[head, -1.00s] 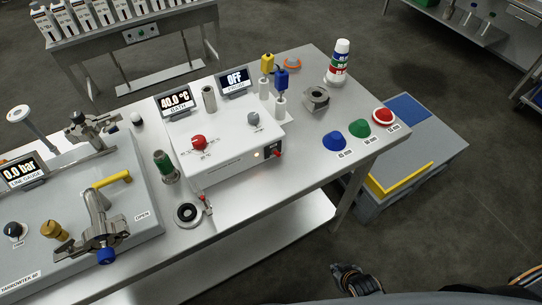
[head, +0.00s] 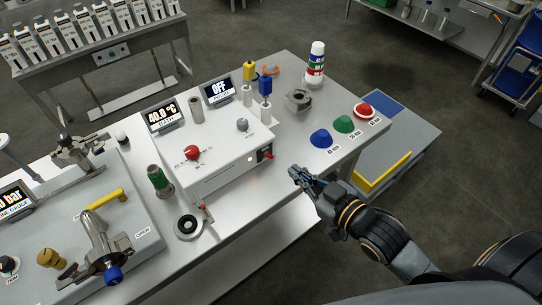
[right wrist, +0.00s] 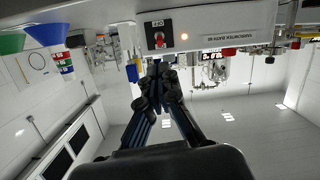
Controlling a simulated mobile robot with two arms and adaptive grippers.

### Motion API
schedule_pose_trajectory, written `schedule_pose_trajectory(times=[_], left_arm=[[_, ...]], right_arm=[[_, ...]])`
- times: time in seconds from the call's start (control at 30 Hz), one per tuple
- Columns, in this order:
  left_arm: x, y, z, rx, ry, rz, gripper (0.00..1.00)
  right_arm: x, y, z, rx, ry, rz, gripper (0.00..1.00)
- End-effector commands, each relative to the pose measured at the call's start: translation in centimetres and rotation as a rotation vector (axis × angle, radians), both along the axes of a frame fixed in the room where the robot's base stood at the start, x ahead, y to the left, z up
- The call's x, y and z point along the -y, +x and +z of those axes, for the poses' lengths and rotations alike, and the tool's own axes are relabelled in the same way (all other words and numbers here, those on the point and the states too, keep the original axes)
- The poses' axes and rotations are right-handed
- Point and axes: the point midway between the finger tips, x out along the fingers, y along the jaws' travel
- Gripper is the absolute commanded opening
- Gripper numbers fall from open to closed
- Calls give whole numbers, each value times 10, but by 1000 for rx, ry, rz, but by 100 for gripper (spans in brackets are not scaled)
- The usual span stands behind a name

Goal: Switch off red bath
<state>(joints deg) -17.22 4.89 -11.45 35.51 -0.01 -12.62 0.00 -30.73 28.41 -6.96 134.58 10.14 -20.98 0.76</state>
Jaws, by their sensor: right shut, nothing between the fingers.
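The white bath unit (head: 210,140) stands on the steel table with a red knob (head: 192,152) and a grey knob (head: 242,125) on top. Its bath display (head: 162,115) reads 40.0 °C; a second display (head: 217,90) reads OFF. A red switch (head: 268,153) on a dark plate sits at the right of its front face, beside a lit orange lamp (head: 250,159). The switch also shows in the right wrist view (right wrist: 158,38). My right gripper (head: 297,173) is shut and empty, in front and to the right of the switch, apart from it. My left gripper is out of view.
Blue (head: 321,138), green (head: 343,124) and red (head: 365,110) cones stand at the table's right end. A valve panel (head: 70,240) fills the lower left.

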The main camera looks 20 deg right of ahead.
Motion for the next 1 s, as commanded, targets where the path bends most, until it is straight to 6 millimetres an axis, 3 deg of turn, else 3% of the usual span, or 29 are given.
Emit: schedule_pose_trajectory(times=[0.2, 0.67, 0.87, 1.0], left_arm=[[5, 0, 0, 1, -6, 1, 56], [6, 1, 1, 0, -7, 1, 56], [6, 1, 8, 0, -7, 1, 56], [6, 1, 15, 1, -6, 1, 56]], right_arm=[[-6, 1, 28, 114, 34, 51, 0], [-7, 4, 31, 125, 38, 54, 0], [-16, 25, 31, 127, 40, 53, 0], [-26, 48, 29, 127, 39, 53, 0]])
